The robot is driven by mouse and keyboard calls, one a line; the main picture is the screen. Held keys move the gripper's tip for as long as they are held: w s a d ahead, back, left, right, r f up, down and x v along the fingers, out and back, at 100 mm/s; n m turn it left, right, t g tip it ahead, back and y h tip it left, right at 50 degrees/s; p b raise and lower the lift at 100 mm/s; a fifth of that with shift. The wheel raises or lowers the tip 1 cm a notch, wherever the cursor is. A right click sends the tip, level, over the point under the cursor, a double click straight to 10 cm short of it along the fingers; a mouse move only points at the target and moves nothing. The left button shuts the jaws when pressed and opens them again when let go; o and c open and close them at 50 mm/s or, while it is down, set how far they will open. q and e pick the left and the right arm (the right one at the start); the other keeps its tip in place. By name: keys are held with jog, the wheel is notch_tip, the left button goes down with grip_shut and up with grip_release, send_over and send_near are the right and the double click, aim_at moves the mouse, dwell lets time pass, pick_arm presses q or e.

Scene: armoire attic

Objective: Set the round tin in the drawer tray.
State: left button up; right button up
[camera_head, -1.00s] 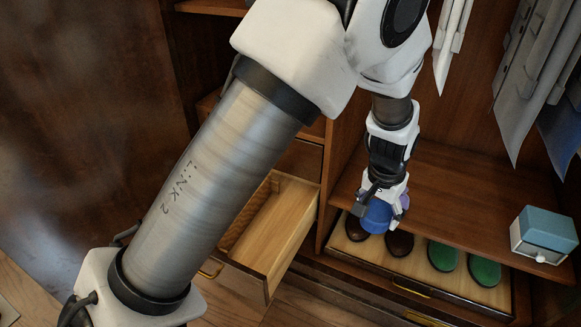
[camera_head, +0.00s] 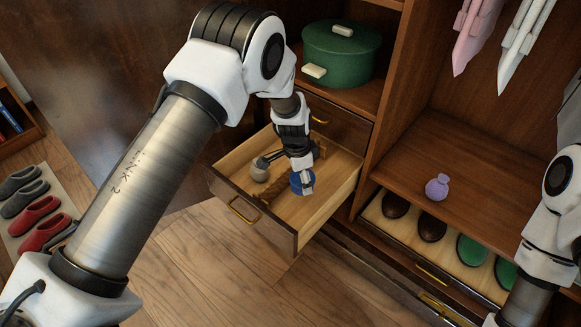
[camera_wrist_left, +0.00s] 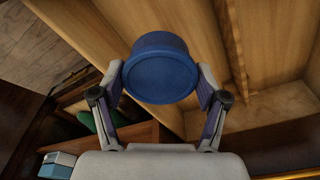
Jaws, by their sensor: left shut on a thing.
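The round tin (camera_head: 297,184) is blue. My left gripper (camera_head: 304,182) is shut on it and holds it over the open wooden drawer (camera_head: 325,205). In the left wrist view the tin (camera_wrist_left: 160,68) sits between the two fingers, with pale wood boards of the drawer (camera_wrist_left: 205,45) behind it. Whether it touches the drawer floor I cannot tell.
A grey round thing (camera_head: 259,170) with a dark handle lies in the drawer's far left part. A purple pouch (camera_head: 437,187) is on the right shelf, above a tray with brown and green shoes (camera_head: 432,228).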

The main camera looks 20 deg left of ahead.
aim_at(303, 207)
pick_arm(q)
notch_tip(303, 207, down, 10)
jog(key=b, duration=0.3)
jog(key=shift+d+f, duration=0.1)
jog(key=shift+f, duration=0.05)
jog(key=shift+f, duration=0.2)
jog(key=o, duration=1.2)
jog(key=shift+r, duration=0.1)
jog(key=r+p, duration=0.1)
jog(key=r, duration=0.3)
jog(key=r+p, duration=0.1)
jog(key=r, duration=0.3)
jog(key=a+r+p, duration=0.1)
jog(key=r, duration=0.3)
jog(key=shift+s+a+r+p, duration=0.1)
jog(key=shift+s+p, duration=0.2)
jog(key=shift+s, duration=0.1)
